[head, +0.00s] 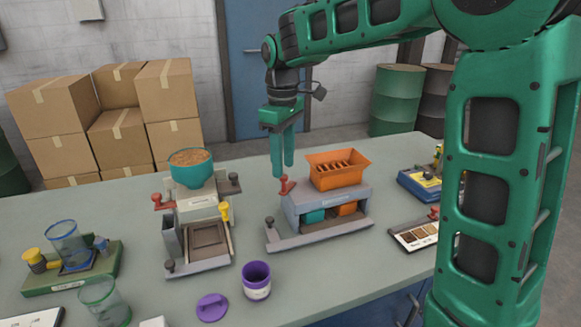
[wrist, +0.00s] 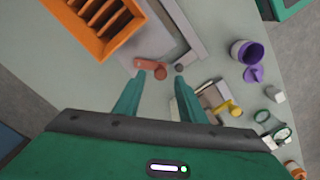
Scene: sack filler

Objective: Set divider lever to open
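The divider (head: 322,203) is a grey machine on the table with a slotted orange hopper (head: 338,181) on top; a teal box and an orange box show in its front. Its red lever (head: 286,185) sticks up at the left end and also shows in the wrist view (wrist: 150,65). My gripper (head: 283,172) points down with its fingers apart and empty, just above and beside the lever. In the wrist view, the fingertips (wrist: 161,78) come close to the lever, which is nearer the left finger. I cannot tell whether they touch it.
Left of the divider stands a filler (head: 198,208) with a teal grain bowl, a red lever and a yellow knob. A purple cup (head: 257,280) and purple lid (head: 211,307) lie in front. A sample card (head: 414,235) and blue device (head: 420,185) are to the right.

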